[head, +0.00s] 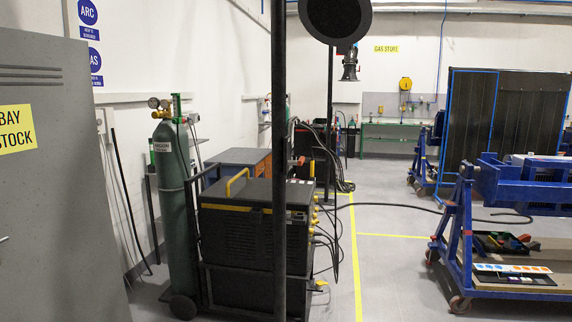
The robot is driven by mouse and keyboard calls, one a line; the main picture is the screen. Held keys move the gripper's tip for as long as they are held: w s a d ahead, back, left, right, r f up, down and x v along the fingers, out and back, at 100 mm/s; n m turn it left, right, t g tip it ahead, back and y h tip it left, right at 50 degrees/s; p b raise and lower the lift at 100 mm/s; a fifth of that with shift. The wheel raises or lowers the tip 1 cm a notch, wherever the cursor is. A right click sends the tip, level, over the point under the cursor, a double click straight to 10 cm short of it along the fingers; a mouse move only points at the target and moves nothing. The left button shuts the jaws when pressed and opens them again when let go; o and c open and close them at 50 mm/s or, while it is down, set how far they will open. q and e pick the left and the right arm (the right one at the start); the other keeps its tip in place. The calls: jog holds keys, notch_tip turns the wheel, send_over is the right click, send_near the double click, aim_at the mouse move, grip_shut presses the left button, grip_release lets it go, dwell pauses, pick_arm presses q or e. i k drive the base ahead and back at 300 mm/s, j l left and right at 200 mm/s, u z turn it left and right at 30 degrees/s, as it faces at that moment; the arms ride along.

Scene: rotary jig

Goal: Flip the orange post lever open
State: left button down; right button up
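I cannot make out an orange post lever with certainty in the head view. The blue jig frame (462,240) stands at the right edge and is cut off by the picture; small red-orange marks show on its near leg, too small to identify. A blue beam (530,187) lies across its top. Neither of my grippers is in view, so nothing of mine is seen touching the jig.
A dark vertical post (279,120) crosses the view left of centre. Behind it stand a black welding machine (240,235) and a green gas cylinder (176,215). A grey cabinet (60,230) fills the left. Grey floor (395,285) between machine and jig is largely clear; a cable crosses it farther back.

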aim_at(301, 160)
jog(key=l, duration=0.4)
jog(key=i+l, duration=0.1)
jog(key=l, duration=0.3)
jog(key=i+l+z, duration=0.15)
jog(key=i+l, duration=0.15)
jog(key=i, duration=0.6)
jog(key=i+l+z, duration=0.1)
jog(key=i, duration=0.85)
jog(key=i+l+z, duration=0.15)
jog(key=i, duration=0.8)
